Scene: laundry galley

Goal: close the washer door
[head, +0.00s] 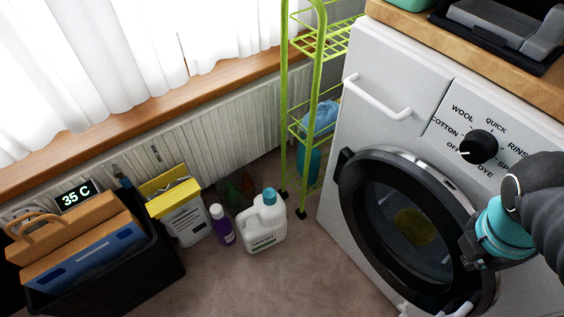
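The white washer (363,130) stands at the right of the head view. Its round door (361,215) has a thick black rim and dark glass, with something yellow showing through it. A grey ring shows along the upper edge of the door. I cannot tell whether the door sits flush or slightly ajar. My gripper (474,245) is at the right side of the door, overlapping its rim in the picture.
A dial (479,147) and a white drawer handle (378,98) are above the door. A lime green rack (284,100) stands left of the washer. A white jug (265,227), a purple bottle (221,226) and a black bin (160,270) stand on the floor. Floor before the washer is clear.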

